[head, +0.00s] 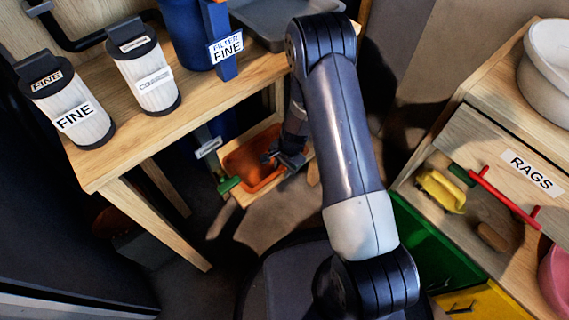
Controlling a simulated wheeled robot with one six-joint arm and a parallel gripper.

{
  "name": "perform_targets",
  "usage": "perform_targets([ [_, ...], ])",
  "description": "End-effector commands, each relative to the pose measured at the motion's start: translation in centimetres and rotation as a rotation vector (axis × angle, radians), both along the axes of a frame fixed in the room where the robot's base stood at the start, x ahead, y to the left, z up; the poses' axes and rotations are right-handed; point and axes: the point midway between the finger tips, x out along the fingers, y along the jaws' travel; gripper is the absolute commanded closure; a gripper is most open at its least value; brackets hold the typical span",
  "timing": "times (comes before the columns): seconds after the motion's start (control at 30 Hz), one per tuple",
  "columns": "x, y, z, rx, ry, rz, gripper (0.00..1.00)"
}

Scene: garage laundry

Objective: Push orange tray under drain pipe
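The orange tray (240,163) sits low down on a light wooden board beneath the workbench. My gripper (271,158) is at the tray's right side, reaching down to it. The fingertips are small and dark, so I cannot tell whether they are open or shut, or whether they touch the tray. No drain pipe can be clearly made out. A blue part and a small white label (208,148) hang under the bench just behind the tray, and the label's text is too small to read.
The wooden workbench (180,125) holds two filter cartridges (148,75) and a blue filter housing (190,35). A green piece (228,184) lies at the tray's left. Bench legs stand left. A rags cabinet (470,135) stands right, with a green drawer (425,250) below.

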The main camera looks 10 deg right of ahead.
Motion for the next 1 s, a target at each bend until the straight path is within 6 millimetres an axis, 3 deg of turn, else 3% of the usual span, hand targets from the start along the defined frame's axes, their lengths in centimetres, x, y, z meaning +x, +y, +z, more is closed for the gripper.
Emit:
perform_targets([
  [0.33,0.02,0.06,-0.26,0.000,0.000,0.001,0.66],
  [0.73,0.01,0.06,-0.25,0.000,0.000,0.001,0.99],
  [1.0,0.01,0.06,-0.25,0.000,0.000,0.001,1.00],
])
